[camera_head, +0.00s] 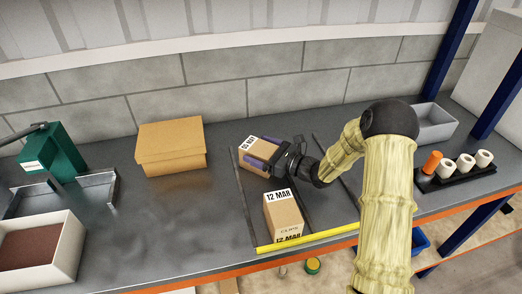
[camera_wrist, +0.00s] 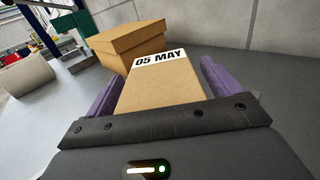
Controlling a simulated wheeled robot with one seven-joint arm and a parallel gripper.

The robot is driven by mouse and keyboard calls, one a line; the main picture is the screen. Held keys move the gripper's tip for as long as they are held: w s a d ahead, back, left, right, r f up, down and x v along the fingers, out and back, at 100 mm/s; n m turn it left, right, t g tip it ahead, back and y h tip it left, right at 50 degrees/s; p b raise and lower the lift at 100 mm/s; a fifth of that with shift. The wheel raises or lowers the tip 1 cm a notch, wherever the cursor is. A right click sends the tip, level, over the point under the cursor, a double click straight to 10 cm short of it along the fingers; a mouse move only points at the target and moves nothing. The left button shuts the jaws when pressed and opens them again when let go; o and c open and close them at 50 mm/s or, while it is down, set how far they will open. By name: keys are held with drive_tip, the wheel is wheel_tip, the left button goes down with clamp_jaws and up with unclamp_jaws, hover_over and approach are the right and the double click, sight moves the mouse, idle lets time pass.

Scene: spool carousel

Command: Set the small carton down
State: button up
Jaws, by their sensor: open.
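A small brown carton (camera_head: 262,149) rests on the grey bench between two dark rails, behind a second carton. In the wrist view the small carton (camera_wrist: 160,85) has a white label reading 05 MAY. My gripper (camera_head: 260,153) is open, with its purple fingers on either side of this carton. In the wrist view narrow gaps seem to show between the fingers and the carton's sides; contact is hard to tell. The second carton (camera_head: 284,222), labelled 12 MAR, stands in front in the same lane, apart from my gripper.
A yellow strip (camera_head: 305,240) closes the lane's front edge. A larger lidded box (camera_head: 171,148) stands to the left. A white bin (camera_head: 45,255) and green device (camera_head: 55,152) are farther left. A grey tray (camera_head: 433,125) and a rack with rolls (camera_head: 455,175) are at right.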

drive_tip(key=b+v, duration=0.1)
drive_tip(key=v, duration=1.1)
drive_tip(key=shift+r+b, duration=0.15)
drive_tip(key=shift+b, duration=0.2)
